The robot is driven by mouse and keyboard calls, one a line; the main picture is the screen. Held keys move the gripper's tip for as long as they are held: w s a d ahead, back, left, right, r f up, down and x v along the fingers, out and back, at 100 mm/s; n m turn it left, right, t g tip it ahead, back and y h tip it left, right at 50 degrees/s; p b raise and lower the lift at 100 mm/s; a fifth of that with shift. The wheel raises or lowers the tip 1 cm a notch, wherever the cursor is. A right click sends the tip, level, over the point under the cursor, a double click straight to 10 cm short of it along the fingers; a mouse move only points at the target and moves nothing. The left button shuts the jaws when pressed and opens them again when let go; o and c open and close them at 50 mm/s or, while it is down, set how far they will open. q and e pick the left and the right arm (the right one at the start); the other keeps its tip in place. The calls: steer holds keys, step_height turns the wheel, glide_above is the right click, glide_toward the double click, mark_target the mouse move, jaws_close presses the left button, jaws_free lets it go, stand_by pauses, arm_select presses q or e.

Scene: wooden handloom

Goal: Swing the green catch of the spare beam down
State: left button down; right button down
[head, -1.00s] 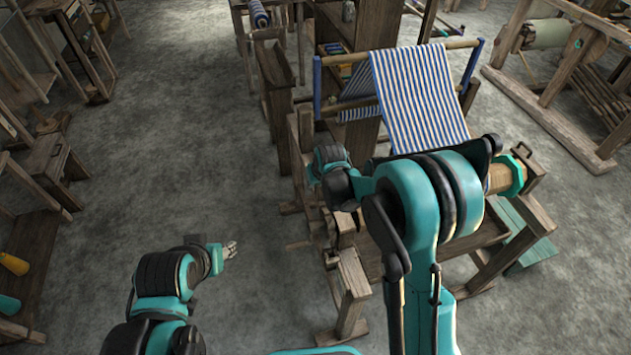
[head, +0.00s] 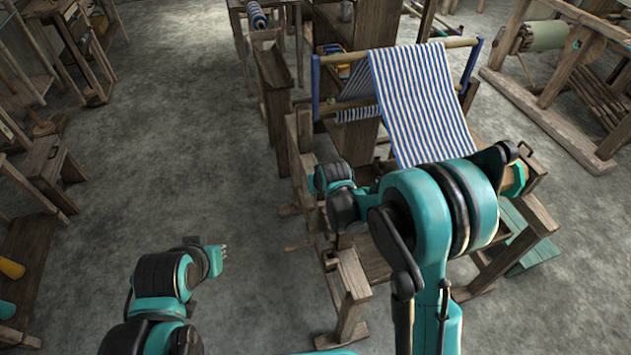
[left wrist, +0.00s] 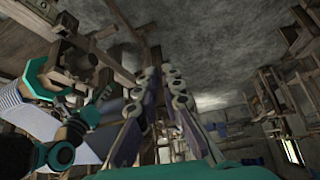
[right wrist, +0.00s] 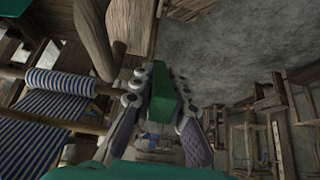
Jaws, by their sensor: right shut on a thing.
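In the right wrist view my right gripper (right wrist: 162,82) is shut on a green block-like piece, the green catch (right wrist: 164,98), which sits between its fingers beside the loom's wooden posts. In the head view the right gripper and the catch are hidden behind my own right arm. My left gripper (head: 222,252) is empty over bare floor left of the loom. Its fingers stand apart in the left wrist view (left wrist: 161,77). I cannot make out the spare beam clearly.
The loom carries blue-and-white striped cloth (head: 415,105). A green-collared beam end (head: 514,180) shows at its right. A wooden post (head: 352,280) stands at the front left of the loom. The floor (head: 185,150) left of the loom is clear.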

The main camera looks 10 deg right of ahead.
arm_select(q)
steer(key=w+d+r+g, duration=0.2)
steer(key=w+d+r, duration=0.2)
steer(key=w+r, duration=0.5)
steer(key=w+d+n+g, duration=0.1)
steer(key=w+d+g, duration=0.1)
steer(key=w+d, duration=0.55)
steer(key=w+d+n+g, duration=0.1)
steer(key=w+d, duration=0.3)
steer(key=w, duration=0.7)
steer(key=w+d+f+g, duration=0.2)
steer(key=w+d+f, duration=0.3)
steer(key=d+f, duration=0.15)
steer(key=f, duration=0.6)
steer(key=d+f, duration=0.1)
steer(key=f, duration=0.3)
steer(key=shift+d, duration=0.1)
steer(key=shift+s+d+f, duration=0.25)
steer(key=shift+s+f, duration=0.8)
steer(key=shift+s, duration=0.2)
steer(key=shift+s+f, duration=0.2)
steer(key=shift+f, duration=0.05)
